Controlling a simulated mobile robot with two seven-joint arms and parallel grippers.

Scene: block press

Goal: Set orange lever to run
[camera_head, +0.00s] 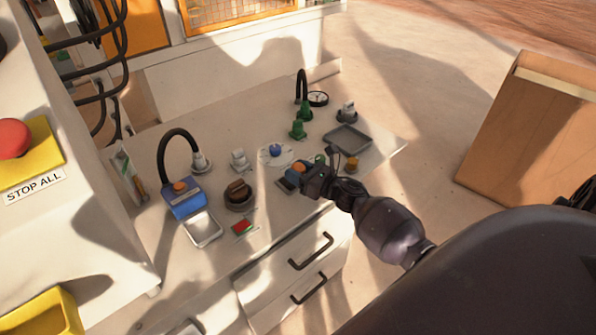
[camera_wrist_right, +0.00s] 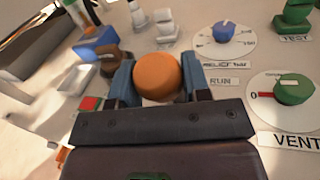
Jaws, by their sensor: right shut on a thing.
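The orange lever shows as a round orange knob (camera_wrist_right: 160,77) between the two fingers of my right gripper (camera_wrist_right: 160,88) in the right wrist view. The fingers are shut on its sides. A "RUN" label (camera_wrist_right: 222,80) lies just right of the knob in that view. In the head view the orange knob (camera_head: 299,168) shows at the tip of my right gripper (camera_head: 305,177), over the cabinet top. The lever's lower part is hidden by the gripper, so I cannot tell its setting. My left gripper is not in view.
A blue relief dial (camera_head: 276,150), green knobs (camera_head: 298,129), a grey tray (camera_head: 347,138) and a brown round part (camera_head: 238,193) surround the gripper on the cabinet top (camera_head: 200,135). A green vent knob (camera_wrist_right: 294,90) is close on the right. A red stop button (camera_head: 13,138) is far left.

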